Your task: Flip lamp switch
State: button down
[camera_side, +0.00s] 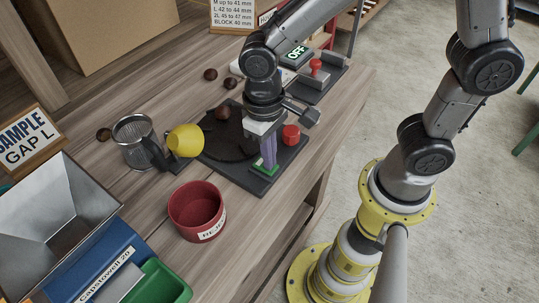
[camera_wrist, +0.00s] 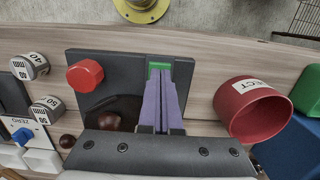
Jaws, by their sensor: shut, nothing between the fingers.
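My gripper (camera_side: 267,160) points down with its two purple fingers shut together and empty; it also shows in the wrist view (camera_wrist: 160,76). The fingertips are at a small green part (camera_side: 262,168) on the near edge of a dark base plate (camera_side: 287,163). The green part shows just past the tips in the wrist view (camera_wrist: 159,65). The fingers hide part of it, and I cannot tell if they touch it. A red round knob (camera_side: 291,134) stands on the same plate, beside the fingers.
A red cup (camera_side: 197,211), a yellow cup-shaped piece (camera_side: 185,141) and a metal mesh cup (camera_side: 133,142) stand left of the plate. Chestnuts (camera_side: 210,74) lie on the wooden bench.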

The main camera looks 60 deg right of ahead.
aim_at(260, 163)
jog(key=shift+f, duration=0.25)
jog(key=shift+s+f, duration=0.1)
jog(key=shift+f, duration=0.15)
dwell(0.3)
jog(key=shift+w+r, duration=0.2)
jog(key=shift+w, duration=0.65)
jog(key=shift+r, duration=0.1)
notch_tip(260, 163, up, 14)
jog(key=w, duration=0.1)
